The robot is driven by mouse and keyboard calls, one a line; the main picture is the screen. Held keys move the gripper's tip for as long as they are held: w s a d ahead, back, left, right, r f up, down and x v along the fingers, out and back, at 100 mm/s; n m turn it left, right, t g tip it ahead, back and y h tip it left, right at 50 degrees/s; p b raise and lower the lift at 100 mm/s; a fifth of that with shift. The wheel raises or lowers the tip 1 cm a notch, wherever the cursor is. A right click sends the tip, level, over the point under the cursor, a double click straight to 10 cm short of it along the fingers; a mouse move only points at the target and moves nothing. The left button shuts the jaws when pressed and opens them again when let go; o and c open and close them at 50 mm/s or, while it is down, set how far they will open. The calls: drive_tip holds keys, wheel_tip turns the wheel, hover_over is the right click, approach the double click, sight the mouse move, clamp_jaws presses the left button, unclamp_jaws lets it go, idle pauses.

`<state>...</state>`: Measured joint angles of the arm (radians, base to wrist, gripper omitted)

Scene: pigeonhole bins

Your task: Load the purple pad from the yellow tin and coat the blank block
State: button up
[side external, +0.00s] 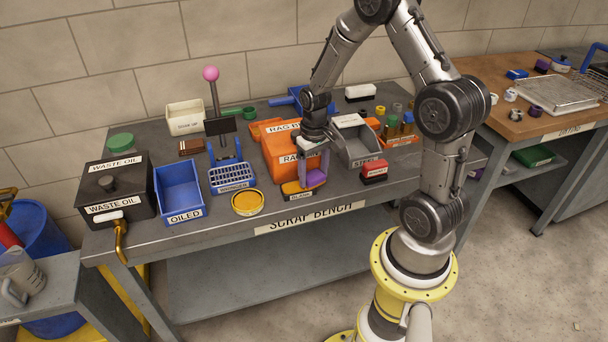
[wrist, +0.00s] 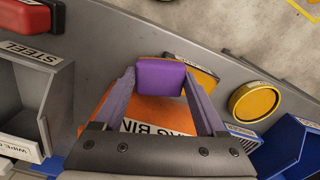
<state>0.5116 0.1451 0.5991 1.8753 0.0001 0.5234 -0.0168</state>
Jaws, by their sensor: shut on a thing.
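My gripper (side external: 313,175) is shut on the purple pad (wrist: 160,77), which sits between the two fingertips. The pad also shows in the side view (side external: 317,179). It is at the front of the bench, over or against the right end of a low yellow-orange block (side external: 291,188) by the "BLANK" label. I cannot tell whether pad and block touch. In the wrist view, part of the block (wrist: 205,80) shows behind the pad; the rest is hidden. The round yellow tin (side external: 247,203) stands open to the left of the block; it also shows in the wrist view (wrist: 256,102).
The orange rag bin (side external: 282,155) stands right behind the block. The grey steel bin (side external: 362,150) and a red block (side external: 374,172) are to the right. A blue slotted rack (side external: 232,178), the blue oiled bin (side external: 180,190) and the black waste oil box (side external: 120,190) are left.

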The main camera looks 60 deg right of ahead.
drive_tip(key=shift+w+r, duration=0.1)
drive_tip(key=shift+r, duration=3.95)
